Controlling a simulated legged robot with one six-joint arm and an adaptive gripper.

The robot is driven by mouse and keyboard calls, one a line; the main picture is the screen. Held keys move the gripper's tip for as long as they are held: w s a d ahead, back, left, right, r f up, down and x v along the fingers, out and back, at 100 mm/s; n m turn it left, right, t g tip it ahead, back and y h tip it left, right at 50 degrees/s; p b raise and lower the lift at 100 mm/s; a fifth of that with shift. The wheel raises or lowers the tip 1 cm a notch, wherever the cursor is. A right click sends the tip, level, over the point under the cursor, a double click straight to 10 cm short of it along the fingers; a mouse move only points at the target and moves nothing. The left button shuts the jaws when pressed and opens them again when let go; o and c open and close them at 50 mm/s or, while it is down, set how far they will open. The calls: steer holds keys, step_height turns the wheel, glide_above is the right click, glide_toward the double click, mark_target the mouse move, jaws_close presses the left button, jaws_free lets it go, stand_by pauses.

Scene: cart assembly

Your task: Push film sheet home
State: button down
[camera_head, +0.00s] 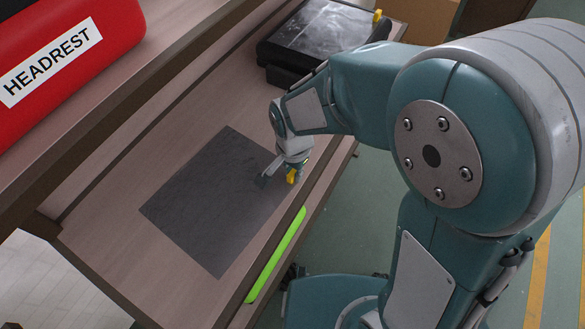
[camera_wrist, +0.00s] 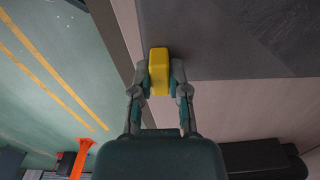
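The dark grey film sheet (camera_head: 205,208) lies flat on the brown shelf of the cart (camera_head: 130,258). It also fills the upper right of the wrist view (camera_wrist: 240,40). My gripper (camera_head: 281,172) is at the sheet's right corner, near the shelf's front edge. In the wrist view my gripper (camera_wrist: 159,76) has a finger on each side of a small yellow block (camera_wrist: 159,62) and looks shut on it. The block overlaps the sheet's corner in that view. Whether it touches the sheet or is fixed to it, I cannot tell.
A red HEADREST box (camera_head: 60,60) stands on the upper level at left. A black tray (camera_head: 318,38) is at the shelf's far end. A bright green strip (camera_head: 275,256) runs along the front edge. An orange object (camera_wrist: 80,158) stands on the floor.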

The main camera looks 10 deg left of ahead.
steer(key=shift+r, duration=2)
